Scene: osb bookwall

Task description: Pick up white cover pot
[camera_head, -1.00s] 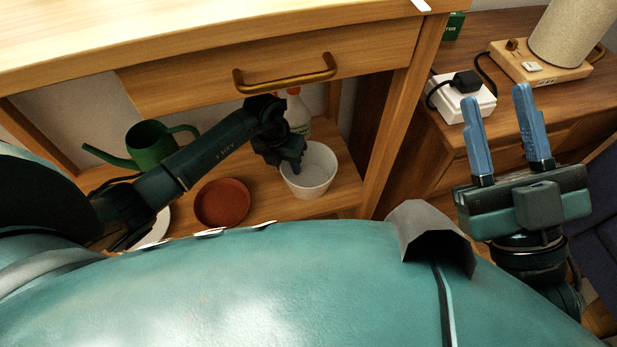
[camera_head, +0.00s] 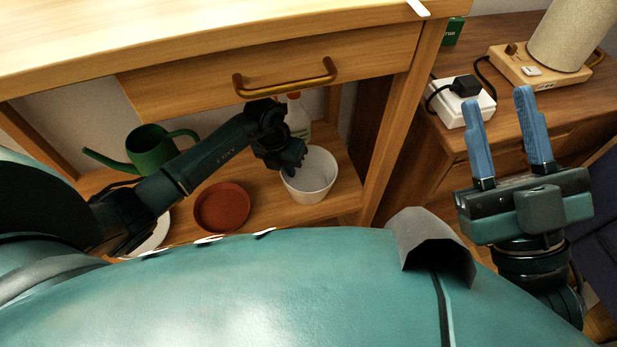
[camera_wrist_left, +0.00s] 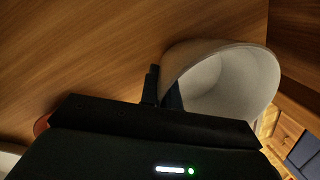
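The white cover pot (camera_head: 316,181) stands upright on the lower wooden shelf, below the drawer. In the left wrist view the pot (camera_wrist_left: 236,88) shows its round mouth and empty inside. My left gripper (camera_head: 296,158) is at the pot's upper left rim. In the left wrist view its fingers (camera_wrist_left: 160,92) are close together, one outside the wall and one inside the mouth, with the rim between them. The lower part of the fingers is hidden. The pot appears to rest on the shelf. My right gripper (camera_head: 503,125) is open and empty, pointing up at the right.
A green watering can (camera_head: 150,149), a terracotta saucer (camera_head: 222,207) and a white plate (camera_head: 155,236) are left of the pot. A spray bottle (camera_head: 298,115) stands behind it. The drawer handle (camera_head: 286,80) juts out above my left gripper. The table leg (camera_head: 397,130) is to the right.

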